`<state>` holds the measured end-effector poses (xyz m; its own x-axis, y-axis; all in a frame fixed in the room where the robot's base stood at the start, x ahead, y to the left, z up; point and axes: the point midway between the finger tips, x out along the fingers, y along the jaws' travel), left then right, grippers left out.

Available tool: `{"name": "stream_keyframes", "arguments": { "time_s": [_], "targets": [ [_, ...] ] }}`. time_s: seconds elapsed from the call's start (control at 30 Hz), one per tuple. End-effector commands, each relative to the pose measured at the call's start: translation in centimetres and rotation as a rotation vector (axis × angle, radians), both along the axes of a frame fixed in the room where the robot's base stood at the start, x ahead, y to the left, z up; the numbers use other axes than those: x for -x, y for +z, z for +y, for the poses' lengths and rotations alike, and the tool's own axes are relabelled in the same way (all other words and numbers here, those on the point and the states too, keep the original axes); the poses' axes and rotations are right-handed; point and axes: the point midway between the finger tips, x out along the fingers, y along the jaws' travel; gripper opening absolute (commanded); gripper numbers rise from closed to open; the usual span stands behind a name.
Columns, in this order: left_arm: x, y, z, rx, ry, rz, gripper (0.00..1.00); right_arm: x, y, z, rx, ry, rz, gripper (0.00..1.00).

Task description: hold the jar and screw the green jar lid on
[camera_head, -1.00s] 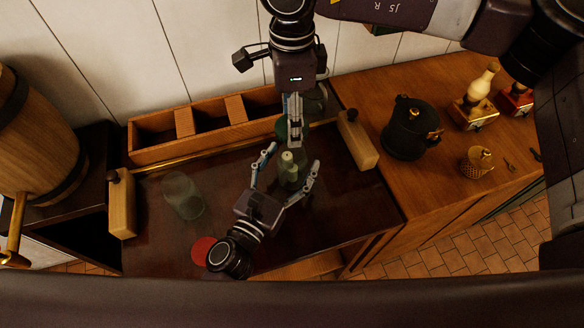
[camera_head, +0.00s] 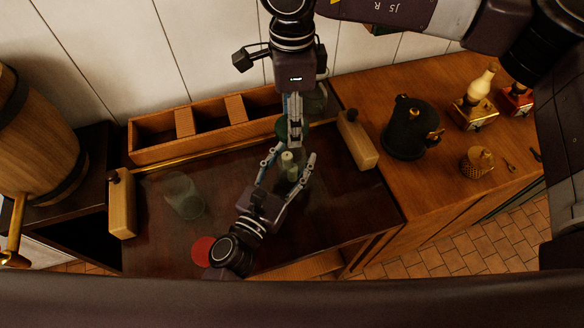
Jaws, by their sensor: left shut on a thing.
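A clear glass jar with something pale green in it (camera_head: 290,169) stands on the dark worktop near the middle. My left gripper (camera_head: 291,157) reaches in from the lower left and is shut on this jar, one finger on each side. The green jar lid (camera_head: 281,128) shows just beyond the jar, partly hidden by the fingers of my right gripper (camera_head: 295,140). The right gripper comes from the top, its fingers seen edge-on. I cannot tell whether it grips the lid or is only in front of it.
An empty glass (camera_head: 184,196) and a red lid (camera_head: 203,250) are on the left of the worktop. A wooden divided box (camera_head: 157,150) runs along the back. Wooden blocks (camera_head: 122,205) (camera_head: 357,139) flank the worktop. A black kettle (camera_head: 408,128) stands to the right.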

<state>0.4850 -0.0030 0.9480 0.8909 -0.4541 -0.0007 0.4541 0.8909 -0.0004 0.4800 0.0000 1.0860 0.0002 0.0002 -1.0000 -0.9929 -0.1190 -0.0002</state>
Motion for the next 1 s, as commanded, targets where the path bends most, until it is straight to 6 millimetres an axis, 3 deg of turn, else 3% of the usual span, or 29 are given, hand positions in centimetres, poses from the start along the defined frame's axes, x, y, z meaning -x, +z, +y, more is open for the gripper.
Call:
{"name": "stream_keyframes", "arguments": {
  "time_s": [0.17, 0.5, 1.0],
  "targets": [
    [0.0, 0.0, 0.0, 0.0, 0.0, 0.0, 0.05, 0.0, -0.4, 0.0, 0.0, 0.0, 0.002, 0.36],
    [0.0, 0.0, 0.0, 0.0, 0.0, 0.0, 0.05, 0.1, -4.8, 0.0, 0.001, 0.0, 0.002, 0.36],
    [0.0, 0.0, 0.0, 0.0, 0.0, -0.001, 0.05, 0.0, -5.0, 0.0, 0.0, 0.0, 0.0, 0.36]
  ]
}}
